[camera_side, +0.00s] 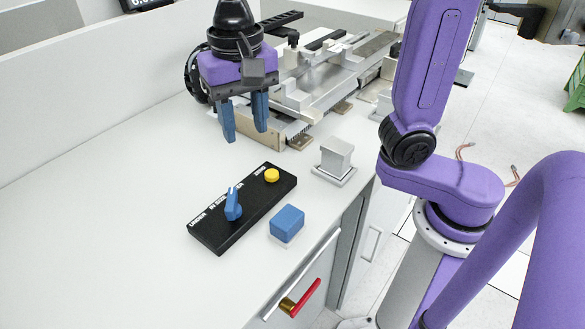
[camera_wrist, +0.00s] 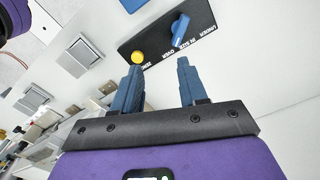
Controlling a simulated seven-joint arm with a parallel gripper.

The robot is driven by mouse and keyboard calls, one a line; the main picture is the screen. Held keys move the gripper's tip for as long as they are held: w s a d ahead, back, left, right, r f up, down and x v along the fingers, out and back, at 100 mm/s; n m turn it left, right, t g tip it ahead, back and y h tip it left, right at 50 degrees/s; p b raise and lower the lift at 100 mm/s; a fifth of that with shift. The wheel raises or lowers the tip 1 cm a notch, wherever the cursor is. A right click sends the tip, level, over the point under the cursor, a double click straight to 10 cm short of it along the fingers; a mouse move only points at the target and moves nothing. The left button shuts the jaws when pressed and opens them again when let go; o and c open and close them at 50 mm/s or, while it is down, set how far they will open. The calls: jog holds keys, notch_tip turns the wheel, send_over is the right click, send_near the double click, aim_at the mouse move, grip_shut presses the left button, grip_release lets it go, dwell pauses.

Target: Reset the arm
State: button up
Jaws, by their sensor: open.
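My gripper (camera_side: 246,128) has two blue fingers pointing down, held apart with nothing between them. In the side view it hangs above the bench, behind the black control panel (camera_side: 212,238). In the wrist view the fingertips of my gripper (camera_wrist: 160,68) point toward the panel (camera_wrist: 205,15), with the yellow button and blue knob just beyond them. The gripper appears to touch nothing.
The panel carries a yellow button (camera_side: 271,175) and a blue knob (camera_side: 233,204). A blue block (camera_side: 287,223) and a grey block on a plate (camera_side: 335,158) stand to its right. A metal machine (camera_side: 315,80) lies behind. The white bench (camera_side: 110,230) is clear at left.

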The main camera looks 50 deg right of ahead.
jog(key=s+d+f+n, duration=0.5)
jog(key=s+d+n, duration=0.3)
jog(key=s+d+f+n, duration=0.5)
jog(key=s+d+n, duration=0.2)
jog(key=d+n, duration=0.1)
jog(key=shift+s+f+n, duration=0.3)
jog(key=shift+s+n, duration=0.1)
jog(key=shift+n, duration=0.1)
